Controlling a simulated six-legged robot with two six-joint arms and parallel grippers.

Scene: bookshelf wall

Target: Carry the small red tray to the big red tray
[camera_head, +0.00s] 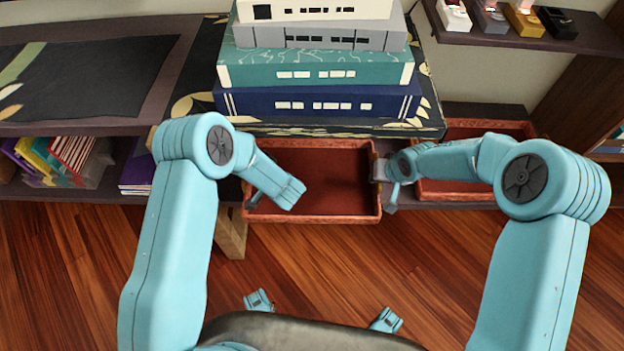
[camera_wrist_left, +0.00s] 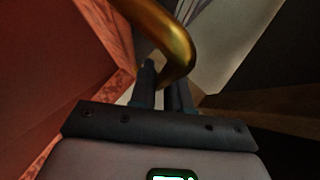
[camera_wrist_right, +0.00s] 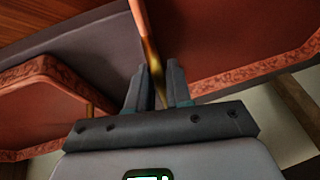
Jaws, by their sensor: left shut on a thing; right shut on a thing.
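A red tray (camera_head: 335,165) with a patterned rim is between my two grippers in the head view; I take it as the small red tray. A second red tray (camera_head: 462,188) is to its right, partly hidden behind my right arm. My left gripper (camera_head: 252,200), mostly hidden by its forearm, is at the first tray's left end. The left wrist view shows it shut on a gold handle (camera_wrist_left: 175,35). My right gripper (camera_head: 385,183) is at that tray's right end. The right wrist view shows it shut on a thin gold handle (camera_wrist_right: 148,45).
A stack of large books (camera_head: 318,70) stands on the shelf just behind the first tray. A shelf with small items (camera_head: 525,22) is at the upper right. The wooden floor (camera_head: 320,260) in front is clear.

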